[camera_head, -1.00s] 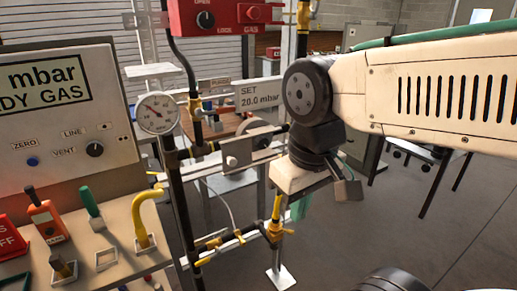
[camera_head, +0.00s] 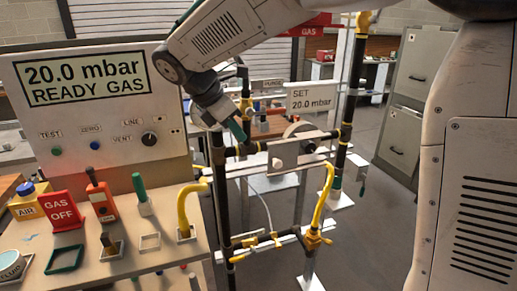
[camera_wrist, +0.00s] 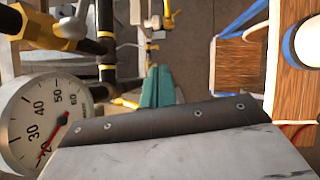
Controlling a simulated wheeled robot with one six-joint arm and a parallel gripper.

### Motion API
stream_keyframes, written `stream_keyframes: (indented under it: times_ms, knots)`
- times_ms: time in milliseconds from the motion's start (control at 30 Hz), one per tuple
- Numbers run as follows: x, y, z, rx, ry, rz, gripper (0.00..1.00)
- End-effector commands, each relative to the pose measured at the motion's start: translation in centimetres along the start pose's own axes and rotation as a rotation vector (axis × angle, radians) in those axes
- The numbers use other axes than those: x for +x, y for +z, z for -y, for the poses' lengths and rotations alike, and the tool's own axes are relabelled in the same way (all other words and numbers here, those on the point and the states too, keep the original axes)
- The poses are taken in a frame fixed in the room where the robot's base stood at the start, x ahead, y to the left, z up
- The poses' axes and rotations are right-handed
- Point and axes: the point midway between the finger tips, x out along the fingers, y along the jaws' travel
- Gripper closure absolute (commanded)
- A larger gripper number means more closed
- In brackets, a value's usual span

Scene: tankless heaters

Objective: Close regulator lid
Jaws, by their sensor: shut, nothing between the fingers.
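A round grey regulator body (camera_head: 299,138) sits on the pipework below the "SET 20.0 mbar" sign (camera_head: 312,98) in the head view. I cannot tell for certain which part is its lid or how far it stands open. My gripper (camera_head: 237,130) points down beside the upright black pipe, left of the regulator and apart from it. In the wrist view my gripper's green fingers (camera_wrist: 158,88) are together with nothing between them.
The control panel (camera_head: 95,105), reading "20.0 mbar READY GAS", stands at the left above a bench with valves and a red "GAS OFF" sign (camera_head: 62,210). Yellow and black pipes (camera_head: 320,205) surround the regulator. Open floor (camera_head: 380,240) lies at the right.

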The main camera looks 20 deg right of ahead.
Motion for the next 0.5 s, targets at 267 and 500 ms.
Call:
stream_keyframes:
  times_ms: [267,500]
  knots:
    - [5.0,0.1,0.1,0.000,-0.006,0.001,1.00]
    - [10.0,0.1,0.2,0.002,-0.005,0.000,1.00]
